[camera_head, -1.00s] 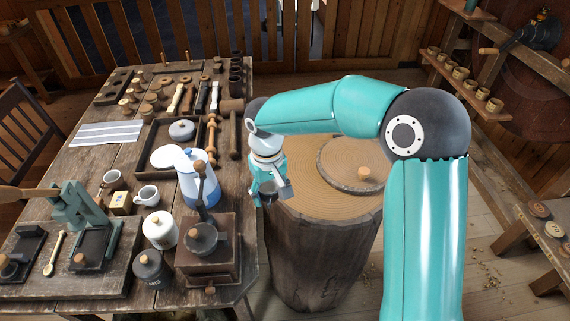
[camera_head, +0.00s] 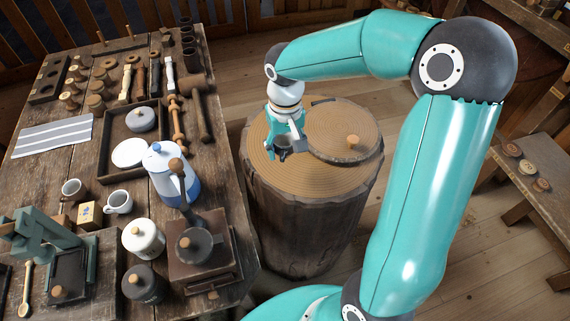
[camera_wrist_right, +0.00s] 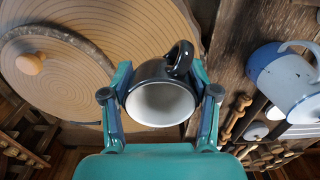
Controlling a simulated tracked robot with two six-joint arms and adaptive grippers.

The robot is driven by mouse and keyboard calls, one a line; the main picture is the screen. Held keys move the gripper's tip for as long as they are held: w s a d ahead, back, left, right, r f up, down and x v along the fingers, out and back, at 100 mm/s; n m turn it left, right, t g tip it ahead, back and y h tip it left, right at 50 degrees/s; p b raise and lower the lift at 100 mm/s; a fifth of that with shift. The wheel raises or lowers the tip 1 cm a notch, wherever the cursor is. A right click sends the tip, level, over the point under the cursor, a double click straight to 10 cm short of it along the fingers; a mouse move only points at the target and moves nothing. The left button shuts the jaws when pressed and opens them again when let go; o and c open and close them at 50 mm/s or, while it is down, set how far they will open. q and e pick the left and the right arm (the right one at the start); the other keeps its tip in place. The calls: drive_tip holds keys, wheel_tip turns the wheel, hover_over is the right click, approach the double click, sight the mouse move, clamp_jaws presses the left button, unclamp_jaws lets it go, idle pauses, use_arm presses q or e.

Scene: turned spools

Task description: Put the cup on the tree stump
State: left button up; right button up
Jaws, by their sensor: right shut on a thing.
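The cup is dark outside and white inside; it shows in the wrist view (camera_wrist_right: 160,100) and small in the head view (camera_head: 283,144). My right gripper (camera_head: 284,148) is shut on it; its two fingers flank the cup in the wrist view (camera_wrist_right: 160,92), where the mouth faces the camera and the handle points up and right. The tree stump (camera_head: 318,213) stands right of the table. The gripper and cup are over the left part of its top; whether the cup touches the wood cannot be told. My left gripper is not in view.
A round wooden lid (camera_head: 335,118) with a knob covers the right part of the stump top. The table (camera_head: 60,163) at left is crowded; a blue-white pot (camera_head: 173,175) and grinder (camera_head: 203,250) stand near its right edge. A stool (camera_head: 515,185) is at right.

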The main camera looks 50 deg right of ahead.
sight(286, 136)
wheel_tip(286, 136, down, 8)
drive_tip(key=shift+f, duration=0.15)
idle(0.3)
drive_tip(key=shift+f, duration=0.1)
drive_tip(key=o, duration=1.2)
wheel_tip(286, 136, up, 12)
drive_tip(key=shift+s+r, duration=0.1)
drive_tip(key=shift+r, duration=0.05)
